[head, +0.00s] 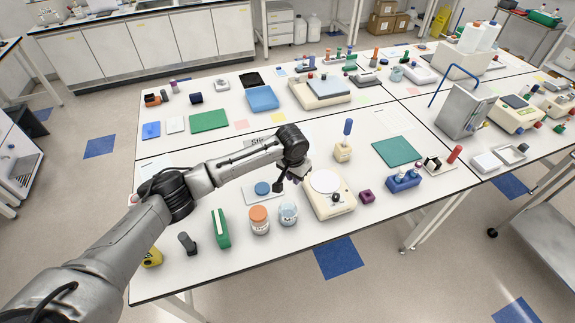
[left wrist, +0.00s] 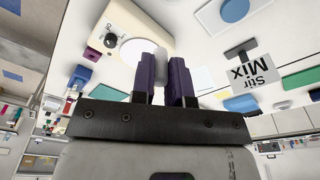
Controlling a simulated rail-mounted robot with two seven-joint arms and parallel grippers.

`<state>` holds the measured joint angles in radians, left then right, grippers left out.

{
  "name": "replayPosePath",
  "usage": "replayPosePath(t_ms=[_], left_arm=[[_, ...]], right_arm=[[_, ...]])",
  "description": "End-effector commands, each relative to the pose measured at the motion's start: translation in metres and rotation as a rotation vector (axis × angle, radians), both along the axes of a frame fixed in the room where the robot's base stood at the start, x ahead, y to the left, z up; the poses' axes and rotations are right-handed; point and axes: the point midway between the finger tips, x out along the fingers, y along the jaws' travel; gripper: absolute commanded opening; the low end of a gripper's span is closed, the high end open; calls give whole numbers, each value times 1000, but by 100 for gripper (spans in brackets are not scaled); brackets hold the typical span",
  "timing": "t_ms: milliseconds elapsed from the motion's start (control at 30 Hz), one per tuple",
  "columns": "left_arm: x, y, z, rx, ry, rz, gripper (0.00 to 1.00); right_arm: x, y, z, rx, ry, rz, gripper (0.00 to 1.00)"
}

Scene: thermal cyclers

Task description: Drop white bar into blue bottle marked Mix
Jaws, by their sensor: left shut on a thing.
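My left gripper (left wrist: 160,80) has dark purple fingers shut on a small white bar (left wrist: 159,66), which shows between the fingertips in the left wrist view. In the head view, the gripper hangs above the table, just left of the white-topped stirrer plate (head: 330,194). The bar is too small to make out there. A bluish bottle (head: 288,214) stands upright near the table's front edge, below and apart from the gripper. Its label is too small to read. The bottle does not show in the left wrist view. My right gripper is not in view.
An orange-topped jar (head: 259,221) stands just left of the bluish bottle. A blue disc (head: 262,188) lies on a white pad behind them. A "Stir Mix" sign (left wrist: 250,73) shows in the left wrist view. A purple block (head: 366,196) is right of the stirrer.

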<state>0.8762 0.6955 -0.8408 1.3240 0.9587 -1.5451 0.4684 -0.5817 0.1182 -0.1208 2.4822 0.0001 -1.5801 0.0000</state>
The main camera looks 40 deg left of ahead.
Motion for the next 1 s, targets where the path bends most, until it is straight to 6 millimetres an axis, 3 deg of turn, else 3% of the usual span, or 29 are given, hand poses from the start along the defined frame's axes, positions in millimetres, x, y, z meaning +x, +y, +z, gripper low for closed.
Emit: replayPosePath(t_ms=[100,267,1000], left_arm=[[-2,17,-9,0,2,2,0],[-2,24,-20,-1,-1,0,0],[-2,24,-76,0,-2,0,0]], right_arm=[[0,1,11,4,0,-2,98],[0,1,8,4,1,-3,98],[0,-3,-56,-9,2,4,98]])
